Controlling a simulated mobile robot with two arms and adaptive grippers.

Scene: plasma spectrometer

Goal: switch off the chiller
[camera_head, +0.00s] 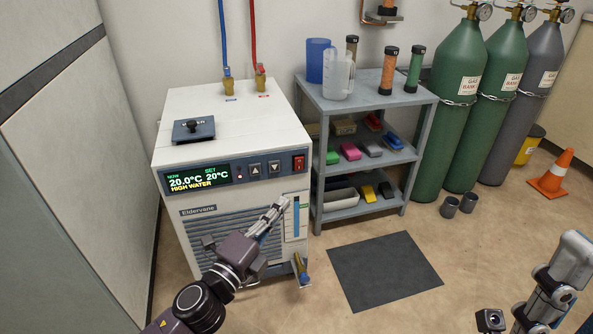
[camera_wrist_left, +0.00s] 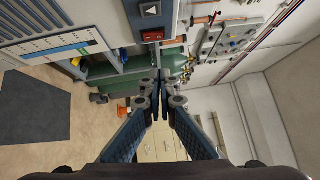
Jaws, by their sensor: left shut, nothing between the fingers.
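The chiller (camera_head: 185,220) is a white cabinet with a blue-edged control panel in the head view. Its display (camera_head: 197,179) is lit and reads 20.0°C, set 20°C, HIGH WATER. A red rocker switch (camera_head: 298,163) sits at the panel's right end, right of two arrow buttons (camera_head: 264,168). The switch also shows at the top of the left wrist view (camera_wrist_left: 153,36). My left gripper (camera_head: 279,206) is shut and empty, in front of the chiller below the switch and apart from it. Its closed fingers show in the wrist view (camera_wrist_left: 160,84). Part of my right arm (camera_head: 562,268) shows at lower right; its finger state is unclear.
A level gauge (camera_head: 296,217) and a brass tap (camera_head: 301,269) are on the chiller's lower right front. A grey shelf (camera_head: 350,103) with bottles and boxes stands right of it. Gas cylinders (camera_head: 455,110) and a cone (camera_head: 552,175) stand farther right. A dark mat (camera_head: 384,270) lies on the floor.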

